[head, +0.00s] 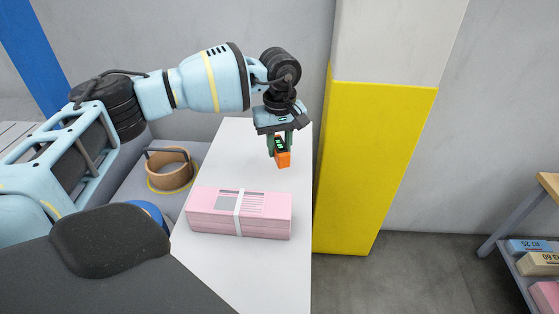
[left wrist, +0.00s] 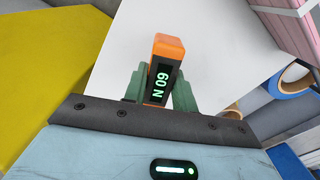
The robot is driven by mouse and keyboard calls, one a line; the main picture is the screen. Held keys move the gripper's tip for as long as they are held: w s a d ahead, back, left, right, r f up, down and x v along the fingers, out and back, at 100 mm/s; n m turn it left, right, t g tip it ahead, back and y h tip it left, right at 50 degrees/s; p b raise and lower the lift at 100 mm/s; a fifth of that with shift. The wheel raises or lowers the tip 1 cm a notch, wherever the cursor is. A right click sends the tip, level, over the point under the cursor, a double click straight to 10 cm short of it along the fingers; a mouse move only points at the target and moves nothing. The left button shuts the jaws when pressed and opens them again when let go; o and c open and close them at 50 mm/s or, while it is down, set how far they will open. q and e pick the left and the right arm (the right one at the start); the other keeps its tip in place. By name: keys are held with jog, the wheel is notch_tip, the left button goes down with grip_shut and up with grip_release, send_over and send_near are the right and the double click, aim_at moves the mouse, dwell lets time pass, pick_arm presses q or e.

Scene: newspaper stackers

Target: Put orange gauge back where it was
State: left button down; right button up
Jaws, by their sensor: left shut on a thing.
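The orange gauge (head: 283,159) is a small orange block with a black face and lit green characters. My left gripper (head: 280,145) is shut on it, with a green finger on each side, and points down over the far part of the white tabletop (head: 240,150). I cannot tell whether the gauge's lower end touches the tabletop. In the left wrist view the gauge (left wrist: 170,48) stands out between the two green fingers, its display facing the camera. My right gripper is not in view.
A pink bundle with a white band (head: 238,222) lies on the tabletop nearer me. A tan roll (head: 170,178) and a partly hidden blue one (head: 150,210) are to the left. A yellow and white pillar (head: 375,160) stands right of the table. A low shelf (head: 505,262) holds labelled bundles.

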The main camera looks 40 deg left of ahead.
aim_at(279, 145)
pick_arm(q)
jog(key=shift+f, duration=2.45)
jog(key=shift+f, duration=0.1)
jog(key=c, duration=1.1)
grip_release()
notch_tip(279, 145, up, 12)
jog(key=shift+r, duration=0.1)
